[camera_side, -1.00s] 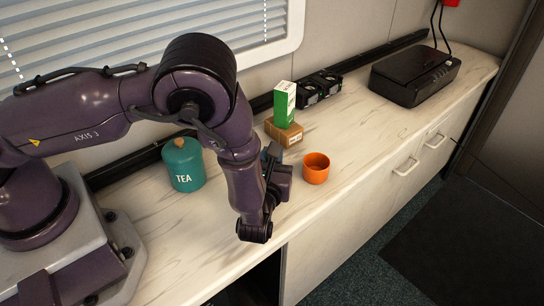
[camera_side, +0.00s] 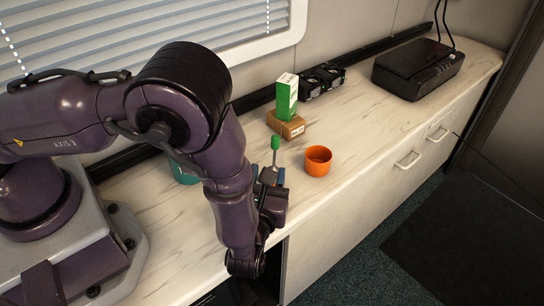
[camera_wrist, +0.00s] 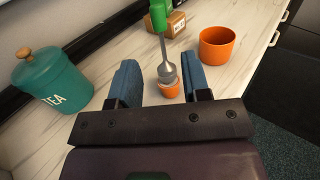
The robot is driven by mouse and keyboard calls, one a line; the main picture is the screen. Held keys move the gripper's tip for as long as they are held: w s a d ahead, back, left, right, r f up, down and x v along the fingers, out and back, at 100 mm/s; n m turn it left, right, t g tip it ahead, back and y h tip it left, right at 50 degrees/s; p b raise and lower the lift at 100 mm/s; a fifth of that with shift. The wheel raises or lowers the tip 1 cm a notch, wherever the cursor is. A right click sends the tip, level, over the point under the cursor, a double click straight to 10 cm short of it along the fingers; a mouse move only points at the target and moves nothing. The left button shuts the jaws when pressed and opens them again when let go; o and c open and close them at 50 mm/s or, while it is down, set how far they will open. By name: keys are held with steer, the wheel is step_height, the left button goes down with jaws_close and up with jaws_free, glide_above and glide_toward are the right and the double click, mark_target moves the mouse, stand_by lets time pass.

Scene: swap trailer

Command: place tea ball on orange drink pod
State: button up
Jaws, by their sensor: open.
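The tea ball has a green handle (camera_side: 274,143) and a grey metal ball end (camera_wrist: 167,72), and it stands nearly upright. A small orange drink pod (camera_wrist: 170,91) shows directly under the ball end in the wrist view. The ball appears to rest on the pod, but the contact is partly hidden. My gripper (camera_wrist: 158,62) is open, with a blue finger on each side of the tea ball and visible gaps between. In the side view the pod is hidden behind my gripper (camera_side: 268,178).
An orange cup (camera_side: 318,160) stands to the right. Behind are a brown box (camera_side: 286,126) with a green box (camera_side: 287,97) on it. A teal TEA canister (camera_wrist: 52,80) is to the left. A black device (camera_side: 418,68) sits at the far right.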

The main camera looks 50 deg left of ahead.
steer(key=v, duration=0.4)
steer(key=shift+s+d, duration=0.2)
steer(key=shift+s, duration=0.05)
steer(key=s+a+r+n+g+h, duration=0.1)
steer(key=s+a+r+n+g, duration=0.2)
steer(key=a+r+n+g, duration=1.1)
steer(key=s+r+n+t+h, duration=0.6)
steer(key=s+r+n+h, duration=0.3)
steer(key=r+n, duration=0.4)
steer(key=shift+a+r+n+h, duration=0.3)
steer(key=shift+a+n+h, duration=0.1)
steer(key=shift+h, duration=0.5)
